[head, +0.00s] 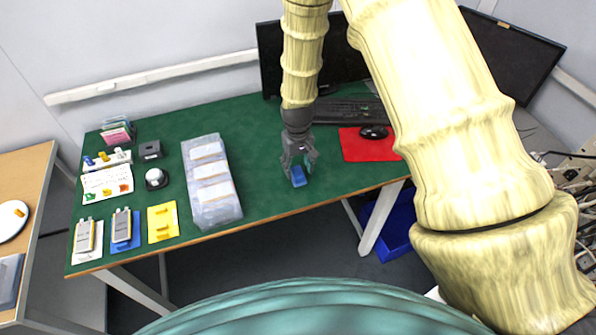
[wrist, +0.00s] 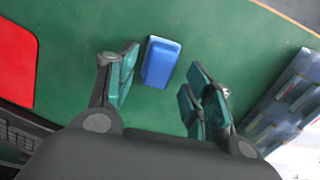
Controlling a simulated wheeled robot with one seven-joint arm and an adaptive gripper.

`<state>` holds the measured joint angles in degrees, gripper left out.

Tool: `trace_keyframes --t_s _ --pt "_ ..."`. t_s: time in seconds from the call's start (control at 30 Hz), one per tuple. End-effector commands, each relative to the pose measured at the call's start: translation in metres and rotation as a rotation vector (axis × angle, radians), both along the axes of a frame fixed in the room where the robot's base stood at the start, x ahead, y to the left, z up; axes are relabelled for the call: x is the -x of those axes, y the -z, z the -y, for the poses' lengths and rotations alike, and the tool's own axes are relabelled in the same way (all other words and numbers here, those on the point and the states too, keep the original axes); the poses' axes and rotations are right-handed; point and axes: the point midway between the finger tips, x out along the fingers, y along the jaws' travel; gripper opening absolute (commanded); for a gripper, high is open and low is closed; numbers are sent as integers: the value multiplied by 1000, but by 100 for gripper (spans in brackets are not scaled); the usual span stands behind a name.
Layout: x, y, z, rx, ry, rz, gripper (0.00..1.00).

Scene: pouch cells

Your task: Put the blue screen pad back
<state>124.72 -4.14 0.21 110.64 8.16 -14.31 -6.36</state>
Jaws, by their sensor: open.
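The blue screen pad (head: 298,176) is a small blue block lying on the green table near its front edge. In the wrist view the pad (wrist: 160,62) lies ahead of and between my fingers, with a gap on each side. My gripper (head: 297,160) points down just over the pad. In the wrist view my gripper (wrist: 160,90) is open and empty. I cannot tell how high the fingertips are above the table.
A clear-lidded case (head: 212,181) stands left of the pad. A red mat (head: 366,149) with a black mouse (head: 373,132) lies right, with a keyboard (head: 345,111) behind. Yellow (head: 162,222) and blue (head: 122,238) pads sit at front left. The table between case and mat is mostly clear.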

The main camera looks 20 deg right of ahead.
Motion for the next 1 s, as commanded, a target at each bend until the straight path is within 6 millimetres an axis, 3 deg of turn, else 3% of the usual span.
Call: trace_keyframes --t_s 0.6,1.0 --pt "-1 -72 0 0 0 2 51" --pt "0 -88 0 0 0 -1 51"
